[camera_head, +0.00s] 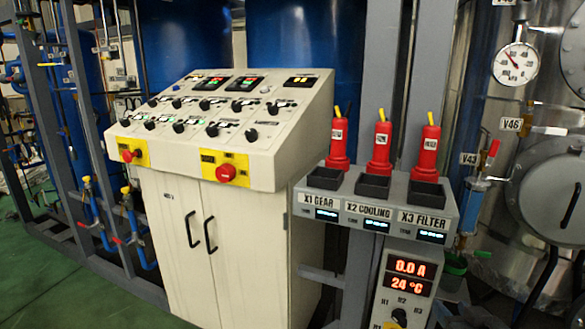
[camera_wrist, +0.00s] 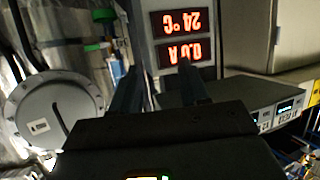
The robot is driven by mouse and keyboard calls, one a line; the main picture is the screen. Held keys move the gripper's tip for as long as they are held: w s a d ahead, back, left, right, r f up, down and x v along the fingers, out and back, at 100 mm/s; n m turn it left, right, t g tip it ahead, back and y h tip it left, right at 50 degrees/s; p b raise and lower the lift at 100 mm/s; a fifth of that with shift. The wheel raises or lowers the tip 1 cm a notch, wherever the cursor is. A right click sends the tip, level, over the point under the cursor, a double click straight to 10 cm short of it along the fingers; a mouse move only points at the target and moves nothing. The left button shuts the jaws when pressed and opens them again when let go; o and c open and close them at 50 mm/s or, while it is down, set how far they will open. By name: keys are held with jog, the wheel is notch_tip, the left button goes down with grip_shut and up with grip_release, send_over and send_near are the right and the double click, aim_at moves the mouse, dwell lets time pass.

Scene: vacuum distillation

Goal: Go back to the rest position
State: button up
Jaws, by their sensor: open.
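My gripper (camera_wrist: 160,78) shows in the wrist view, its two dark fingers apart with nothing between them. It points toward the red-digit display box (camera_wrist: 182,38), which reads 24 °C and 0.0 A and appears upside down there. I cannot tell the distance between the fingertips and the box. In the head view my arm and gripper do not show. The same display box (camera_head: 408,281) stands there at the lower right, below the X1, X2 and X3 socket panel (camera_head: 372,212).
A steel vessel with a round hatch (camera_head: 550,190) and a red-handled valve (camera_head: 490,150) is at right. Green floor (camera_head: 70,285) is clear at lower left.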

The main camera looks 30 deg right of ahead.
jog(key=s+a+f+n+t+y, duration=0.1)
jog(key=s+a+n+y, duration=0.1)
jog(key=s+a, duration=0.6)
jog(key=s+a+f+n+t+y, duration=0.1)
jog(key=s+a, duration=0.5)
jog(key=a, duration=0.5)
jog(key=s+a+r+n+y, duration=0.1)
jog(key=s+a+r+y, duration=0.1)
jog(key=s+a+r, duration=0.2)
jog(key=s+a+r+n+t+y, duration=0.1)
jog(key=s+a+r, duration=0.3)
jog(key=s, duration=0.5)
jog(key=shift+a+n+y, duration=0.3)
jog(key=shift+n+y, duration=0.3)
jog(key=shift+y, duration=0.1)
